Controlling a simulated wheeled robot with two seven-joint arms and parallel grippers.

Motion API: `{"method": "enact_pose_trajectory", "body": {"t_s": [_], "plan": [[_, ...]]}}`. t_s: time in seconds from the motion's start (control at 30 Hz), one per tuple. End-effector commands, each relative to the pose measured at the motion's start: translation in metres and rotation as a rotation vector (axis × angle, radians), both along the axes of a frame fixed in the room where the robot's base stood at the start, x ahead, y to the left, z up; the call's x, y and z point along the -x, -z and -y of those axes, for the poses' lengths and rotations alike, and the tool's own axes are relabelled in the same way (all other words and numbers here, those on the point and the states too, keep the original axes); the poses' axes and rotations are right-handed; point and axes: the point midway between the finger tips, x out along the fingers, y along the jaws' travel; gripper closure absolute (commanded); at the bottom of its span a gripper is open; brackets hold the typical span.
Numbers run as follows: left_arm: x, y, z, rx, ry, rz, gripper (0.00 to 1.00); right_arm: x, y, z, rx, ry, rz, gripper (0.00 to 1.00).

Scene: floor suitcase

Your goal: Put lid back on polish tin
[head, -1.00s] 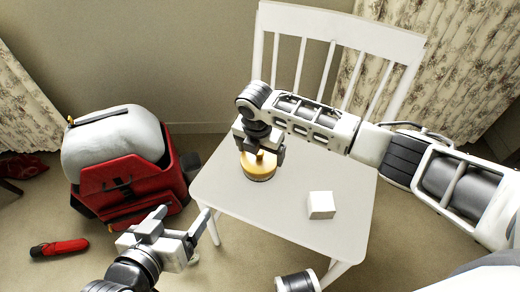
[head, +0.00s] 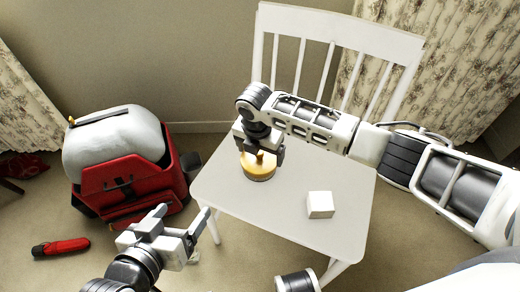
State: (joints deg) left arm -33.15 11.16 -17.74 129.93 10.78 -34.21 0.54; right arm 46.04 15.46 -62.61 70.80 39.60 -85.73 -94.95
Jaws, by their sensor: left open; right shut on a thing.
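The polish tin (head: 258,175) stands on the white chair seat, near its left edge, with a gold top and a dark lower rim. My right gripper (head: 260,152) points down over it and is shut on the gold lid (head: 254,161). The lid sits at the top of the tin; the gripper partly hides it, and I cannot tell whether it is fully seated. My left gripper (head: 184,222) is open and empty, low in front of the chair's left side, apart from the tin.
A white cube (head: 320,205) stands on the chair seat (head: 275,215) right of the tin. A red suitcase (head: 125,188) with a pale grey bundle (head: 112,143) is on the floor at left. A red-and-black item (head: 61,247) lies nearby. The seat's front is clear.

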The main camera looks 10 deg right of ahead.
Motion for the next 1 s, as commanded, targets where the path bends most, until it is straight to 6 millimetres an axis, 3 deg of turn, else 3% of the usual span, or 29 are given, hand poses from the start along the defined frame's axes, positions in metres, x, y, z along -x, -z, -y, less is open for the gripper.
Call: {"method": "enact_pose_trajectory", "body": {"t_s": [1.0], "plan": [[-0.0011, -0.0068, 0.0007, 0.004, -0.001, 0.005, 0.22, 0.0, 0.0027, 0.0, 0.0, 0.0, 0.0, 0.32]]}}
